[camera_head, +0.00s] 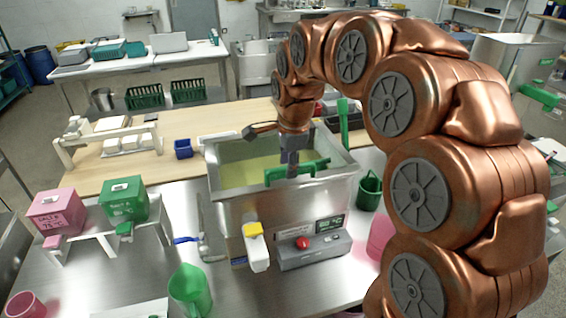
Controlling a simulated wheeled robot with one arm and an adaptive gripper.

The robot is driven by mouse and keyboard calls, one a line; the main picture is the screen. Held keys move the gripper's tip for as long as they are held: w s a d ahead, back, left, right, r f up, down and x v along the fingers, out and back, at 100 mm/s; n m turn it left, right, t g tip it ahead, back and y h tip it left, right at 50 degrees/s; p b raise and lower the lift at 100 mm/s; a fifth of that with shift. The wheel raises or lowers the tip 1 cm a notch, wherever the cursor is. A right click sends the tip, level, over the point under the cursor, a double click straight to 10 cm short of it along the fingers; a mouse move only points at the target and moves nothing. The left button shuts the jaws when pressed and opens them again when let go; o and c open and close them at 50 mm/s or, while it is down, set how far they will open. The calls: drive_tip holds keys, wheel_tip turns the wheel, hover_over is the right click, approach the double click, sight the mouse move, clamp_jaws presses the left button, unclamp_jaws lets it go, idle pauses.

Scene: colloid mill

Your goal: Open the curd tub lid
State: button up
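The steel curd tub (234,205) stands on the metal table in the middle of the view. Pale yellow-green curd or a surface of that colour (245,170) shows inside its rim. I cannot tell whether a clear lid covers it. A green handle bar (312,168) lies across the front part of the tub's top. My gripper (290,170) points down at this bar from above, with its fingertips at the bar's middle. The fingers overlap the bar in the picture, and whether they grip it is unclear.
Pink (57,211) and green (124,199) boxes stand left. A green jug (190,290) is in front, a green cup (369,190) right.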

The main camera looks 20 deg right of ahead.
clamp_jaws()
idle(0.4)
